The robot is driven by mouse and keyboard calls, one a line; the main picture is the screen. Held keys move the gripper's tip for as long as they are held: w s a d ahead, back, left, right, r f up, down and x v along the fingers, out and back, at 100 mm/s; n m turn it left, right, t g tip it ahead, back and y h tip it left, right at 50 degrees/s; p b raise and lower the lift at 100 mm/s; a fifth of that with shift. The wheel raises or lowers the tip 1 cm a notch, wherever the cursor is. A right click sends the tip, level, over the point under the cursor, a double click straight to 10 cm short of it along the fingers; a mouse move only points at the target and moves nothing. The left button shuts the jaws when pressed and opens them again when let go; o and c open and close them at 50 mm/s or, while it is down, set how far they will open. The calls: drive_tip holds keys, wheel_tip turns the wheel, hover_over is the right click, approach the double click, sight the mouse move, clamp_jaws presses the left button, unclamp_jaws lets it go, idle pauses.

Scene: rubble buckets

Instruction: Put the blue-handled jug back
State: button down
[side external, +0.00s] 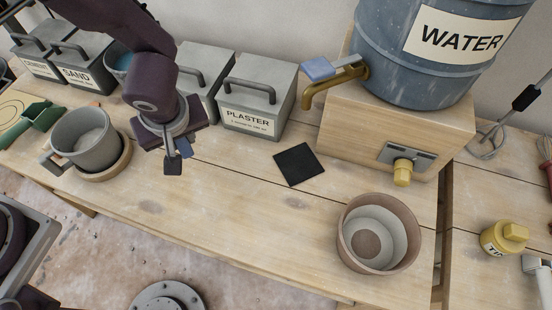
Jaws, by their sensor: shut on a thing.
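My gripper (176,160) is above the bench, right of the grey pot and in front of the lidded boxes. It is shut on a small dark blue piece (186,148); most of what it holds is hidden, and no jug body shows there.
Boxes marked SAND (78,77) and PLASTER (258,96) line the back. The blue WATER barrel (400,50) has a brass tap with a blue lever (330,67). A black square (298,164) and a brown-rimmed bucket (350,240) are on the bench. The bench's middle is clear.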

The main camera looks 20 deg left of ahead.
drive_tip(key=s+d+f+m+h, duration=0.1)
drive_tip(key=s+d+f+m, duration=0.2)
drive_tip(key=d, duration=0.4)
drive_tip(key=s+d+f+m+t+h, duration=0.1)
drive_tip(key=s+d+m, duration=0.2)
drive_tip(key=s+d, duration=0.3)
drive_tip(key=s+d+f+m+h, duration=0.1)
drive_tip(key=s+d+f+m, duration=0.2)
drive_tip(key=d, duration=0.5)
drive_tip(key=shift+w+d+f, duration=0.1)
drive_tip(key=shift+w+f, duration=0.45)
drive_tip(key=shift+w, duration=2.4)
drive_tip(key=shift+w+d+f, duration=0.1)
drive_tip(key=shift+w+f, duration=0.5)
drive_tip(key=shift+w, duration=2.4)
drive_tip(key=shift+w+f, duration=0.55)
drive_tip(key=shift+w, duration=2.4)
drive_tip(key=c, duration=1.2)
unclamp_jaws()
